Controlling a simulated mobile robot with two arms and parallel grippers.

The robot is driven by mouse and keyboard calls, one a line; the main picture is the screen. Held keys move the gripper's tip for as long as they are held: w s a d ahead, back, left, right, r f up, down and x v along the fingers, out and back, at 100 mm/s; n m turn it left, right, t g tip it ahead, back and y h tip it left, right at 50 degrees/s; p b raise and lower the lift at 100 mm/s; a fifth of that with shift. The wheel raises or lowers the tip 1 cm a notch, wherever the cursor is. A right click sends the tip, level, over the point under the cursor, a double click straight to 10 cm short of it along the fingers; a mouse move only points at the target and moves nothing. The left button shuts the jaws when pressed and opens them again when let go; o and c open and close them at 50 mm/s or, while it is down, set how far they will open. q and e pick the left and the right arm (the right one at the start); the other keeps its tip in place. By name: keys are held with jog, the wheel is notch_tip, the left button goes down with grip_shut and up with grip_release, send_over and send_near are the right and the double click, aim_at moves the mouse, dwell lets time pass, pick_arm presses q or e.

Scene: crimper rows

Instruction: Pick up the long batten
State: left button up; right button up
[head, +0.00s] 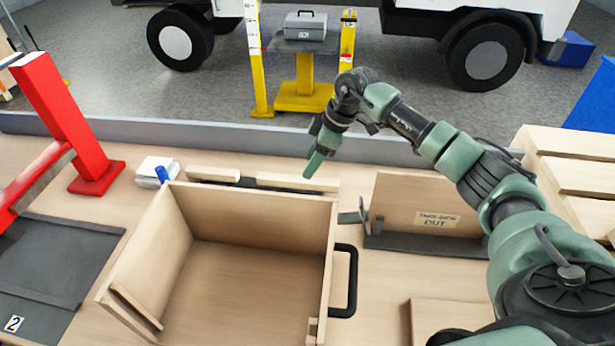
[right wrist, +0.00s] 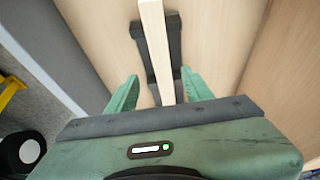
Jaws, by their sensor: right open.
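The long batten (head: 298,182) is a pale wooden strip behind the open wooden box, lying along its far wall. My right gripper (head: 312,170) is just above it in the head view, pointing down. In the right wrist view the batten (right wrist: 155,45) runs between the two green fingers of my open right gripper (right wrist: 160,76), with a gap on both sides. The batten lies over a dark grey holder (right wrist: 174,42). A shorter batten (head: 212,174) lies to its left. My left gripper is not in view.
The open wooden box (head: 265,208) with a black handle (head: 351,282) stands in front of the battens. A panel labelled "THIS SIDE OUT" (head: 400,203) stands to the right. A red frame (head: 62,120) and white block (head: 157,170) are at left.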

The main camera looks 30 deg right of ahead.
aim_at(298, 179)
jog(key=a+f, duration=0.1)
jog(key=w+a+f+p, duration=0.1)
jog(key=shift+a+f, duration=0.25)
jog(key=shift+a, duration=0.1)
jog(key=shift+w+f+p, duration=0.2)
jog(key=shift+f+p, duration=0.2)
jog(key=shift+f, duration=0.8)
jog(key=shift+w+f, duration=0.1)
jog(key=shift+f, duration=0.25)
jog(key=shift+a, duration=0.1)
grip_shut()
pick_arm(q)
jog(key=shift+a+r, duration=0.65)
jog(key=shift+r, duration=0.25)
